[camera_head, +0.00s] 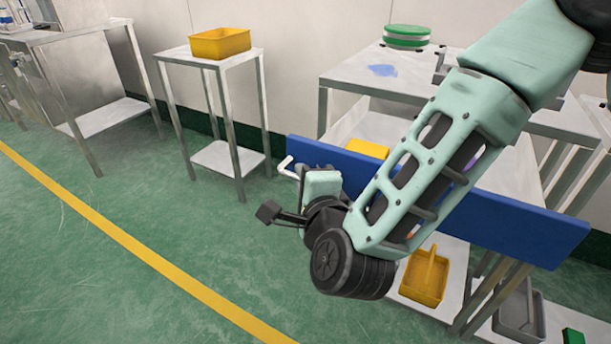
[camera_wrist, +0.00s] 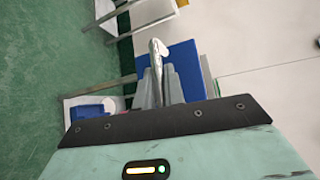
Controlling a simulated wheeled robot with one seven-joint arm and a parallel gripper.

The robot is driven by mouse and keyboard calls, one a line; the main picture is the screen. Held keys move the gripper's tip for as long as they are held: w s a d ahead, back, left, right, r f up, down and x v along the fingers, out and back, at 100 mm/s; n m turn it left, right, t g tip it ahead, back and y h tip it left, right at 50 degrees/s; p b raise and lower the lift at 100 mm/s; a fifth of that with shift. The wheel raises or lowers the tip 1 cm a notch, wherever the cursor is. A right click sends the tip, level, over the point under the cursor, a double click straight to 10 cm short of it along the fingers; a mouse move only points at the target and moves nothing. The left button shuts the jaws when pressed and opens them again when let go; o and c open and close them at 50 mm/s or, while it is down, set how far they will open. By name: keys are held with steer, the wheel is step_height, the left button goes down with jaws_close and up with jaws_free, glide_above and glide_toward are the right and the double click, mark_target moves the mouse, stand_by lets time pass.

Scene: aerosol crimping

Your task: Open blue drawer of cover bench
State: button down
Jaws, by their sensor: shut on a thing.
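The cover bench (camera_head: 345,80) is a grey metal table at the right. Its drawer has a long blue front (camera_head: 525,232), which stands out from the bench frame. A yellow thing (camera_head: 367,148) shows behind the front's upper edge. A pale bar handle (camera_head: 287,165) is at the front's left end. My gripper (camera_head: 298,176) is at this handle; in the wrist view its grey fingers (camera_wrist: 160,86) are closed around the handle (camera_wrist: 158,50), beside the blue front (camera_wrist: 187,62). My arm hides the middle of the front and much of the drawer's inside.
A green-and-white round stack (camera_head: 407,36) is on the bench top. A yellow tray (camera_head: 425,277) and a grey tray (camera_head: 518,312) are below the drawer. A small table (camera_head: 180,55) holds a yellow bin (camera_head: 220,43). Green floor (camera_head: 100,270) is clear at left.

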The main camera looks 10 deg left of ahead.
steer(key=c, duration=1.5)
jaws_free()
steer(key=shift+d, duration=0.1)
steer(key=p+v, duration=0.1)
steer(key=v, duration=0.3)
steer(key=p+v, duration=0.2)
steer(key=v, duration=0.2)
steer(key=p+v, duration=0.2)
steer(key=v, duration=0.2)
steer(key=shift+s+r, duration=0.1)
steer(key=shift+r, duration=0.2)
steer(key=shift+s+p, duration=0.1)
steer(key=shift+p, duration=0.55)
